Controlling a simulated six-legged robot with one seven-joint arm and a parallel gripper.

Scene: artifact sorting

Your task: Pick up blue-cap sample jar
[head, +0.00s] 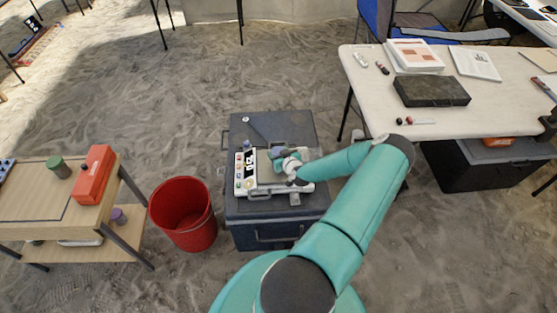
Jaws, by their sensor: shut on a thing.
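My gripper (278,154) is over the white tray (250,191) on the dark grey case (240,209) in the middle of the head view. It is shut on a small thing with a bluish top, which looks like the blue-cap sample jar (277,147). My gripper and wrist hide most of it, and I cannot tell whether it touches the tray. A panel with coloured buttons and a black-and-white marker lies at the tray's left side.
A red bucket (182,233) stands left of the case. A wooden shelf table (30,206) at the left holds a green-lidded jar (58,166) and an orange box (93,174). A white table (450,123) at the right holds papers and a dark box (431,91). Open sand lies behind.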

